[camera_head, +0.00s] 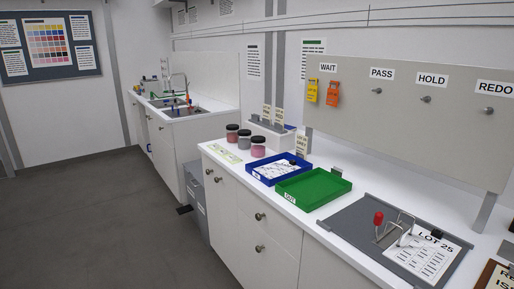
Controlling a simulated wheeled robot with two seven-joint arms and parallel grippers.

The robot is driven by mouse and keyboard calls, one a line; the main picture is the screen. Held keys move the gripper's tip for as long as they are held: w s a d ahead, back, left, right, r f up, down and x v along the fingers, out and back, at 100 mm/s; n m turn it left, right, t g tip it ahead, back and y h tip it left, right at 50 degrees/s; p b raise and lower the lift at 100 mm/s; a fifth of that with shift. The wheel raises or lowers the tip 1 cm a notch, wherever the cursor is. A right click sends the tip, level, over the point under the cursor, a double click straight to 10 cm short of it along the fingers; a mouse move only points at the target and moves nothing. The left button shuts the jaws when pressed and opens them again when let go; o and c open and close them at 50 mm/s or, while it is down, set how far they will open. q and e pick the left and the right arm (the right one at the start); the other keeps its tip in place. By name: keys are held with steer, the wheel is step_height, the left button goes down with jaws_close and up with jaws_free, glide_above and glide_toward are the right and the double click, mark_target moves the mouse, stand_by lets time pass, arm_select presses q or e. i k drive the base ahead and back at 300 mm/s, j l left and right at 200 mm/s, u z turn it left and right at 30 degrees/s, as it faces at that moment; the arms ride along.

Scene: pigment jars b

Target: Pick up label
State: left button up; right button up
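Neither of my grippers shows in the head view. The task's label is not clear to tell, as several paper pieces show. A pale strip with small greenish marks (224,152) lies flat at the counter's left end. Small cream cards (272,113) stand upright in a grey and white holder (269,134) behind the jars. Another cream card (301,145) stands at the holder's right end. A yellow tag (312,90) and an orange tag (332,93) hang under the WAIT sign. Their small print is unreadable.
Three dark-lidded jars (258,147) stand in a row near the strip. A blue tray (256,179) holding a paper sheet, an empty green tray (313,187) and a grey board (346,224) with a clamped LOT 25 sheet (424,256) fill the counter. Floor (90,215) is clear at left.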

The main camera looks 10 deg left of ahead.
mark_target(231, 158)
steer(key=i+j, duration=1.85)
steer(key=j, duration=0.25)
